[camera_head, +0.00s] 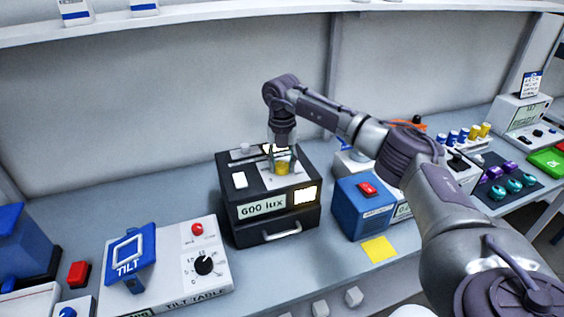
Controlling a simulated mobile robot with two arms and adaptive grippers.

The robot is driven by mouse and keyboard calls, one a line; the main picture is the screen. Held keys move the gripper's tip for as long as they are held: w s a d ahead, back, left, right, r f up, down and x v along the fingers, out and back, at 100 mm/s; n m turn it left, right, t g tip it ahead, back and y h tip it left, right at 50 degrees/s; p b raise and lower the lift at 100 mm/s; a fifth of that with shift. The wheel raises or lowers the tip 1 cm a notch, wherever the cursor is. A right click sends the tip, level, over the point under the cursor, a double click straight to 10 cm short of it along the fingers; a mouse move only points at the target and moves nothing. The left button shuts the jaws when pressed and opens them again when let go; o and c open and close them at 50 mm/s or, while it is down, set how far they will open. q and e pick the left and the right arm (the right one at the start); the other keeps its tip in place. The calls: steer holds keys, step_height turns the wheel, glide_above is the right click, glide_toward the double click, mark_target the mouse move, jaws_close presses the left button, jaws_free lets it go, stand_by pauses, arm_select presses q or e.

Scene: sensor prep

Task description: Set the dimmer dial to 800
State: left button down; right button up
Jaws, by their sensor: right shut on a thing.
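The dimmer dial (283,167) is a yellow knob on top of a black box (248,212). A display on the box front reads "600 lux" (262,207). A lit pale panel (305,195) shows beside the display. My right gripper (282,160) points straight down from above and is shut on the dial; its fingers partly hide it. My left gripper is not in view.
A blue box with a red button (367,189) stands right of the black box, with a yellow note (379,249) in front. A white tilt table unit (190,262) stands at the left. A shelf (200,22) runs above the bench.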

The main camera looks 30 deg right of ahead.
mark_target(282, 164)
steer(key=m+p, duration=0.1)
steer(key=m, duration=0.5)
steer(key=shift+w+r+m, duration=0.1)
steer(key=shift+r+m, duration=0.05)
steer(key=shift+m, duration=0.15)
steer(key=m, duration=0.5)
steer(key=shift+p, duration=0.4)
steer(key=shift+m, duration=0.4)
steer(key=o, duration=0.9)
steer(key=shift+o, duration=1.1)
step_height(282, 164, up, 12)
